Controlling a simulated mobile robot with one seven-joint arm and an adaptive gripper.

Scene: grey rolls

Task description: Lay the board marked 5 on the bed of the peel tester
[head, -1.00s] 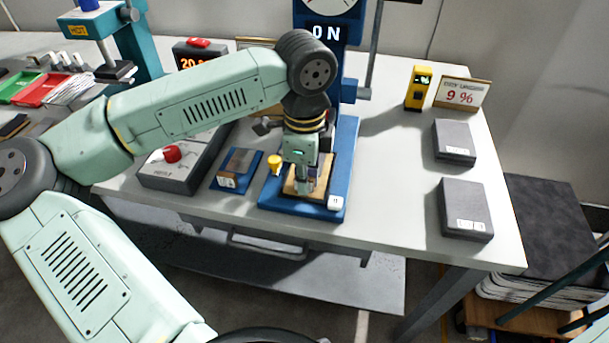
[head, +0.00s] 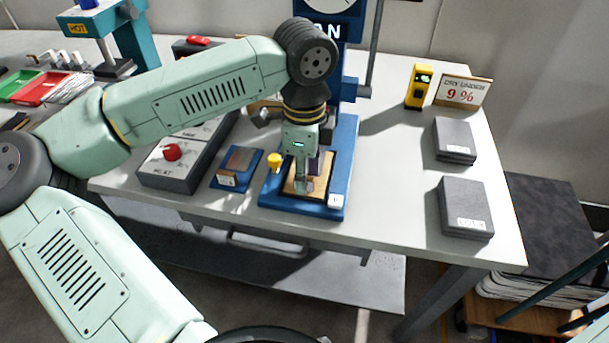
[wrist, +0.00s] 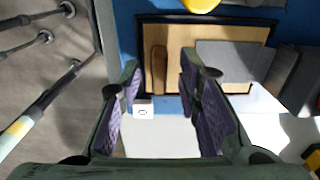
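The peel tester (head: 346,140) is blue, with a dial at the top and a flat base. On its bed lies a tan board (head: 321,182) in a dark frame; it also shows in the wrist view (wrist: 180,42), with a brown rounded strip and a grey piece on it. I cannot read a 5 on it. A small white label (head: 335,200) is at the base's front corner. My gripper (head: 304,188) is over the tan board. In the wrist view its purple-padded fingers (wrist: 160,115) stand apart, with nothing seen between them. The arm hides part of the tester.
A yellow knob (head: 274,161) stands beside the bed. Two grey blocks (head: 466,208) (head: 455,140) and a yellow meter (head: 418,87) stand right. The table between them and the tester is clear.

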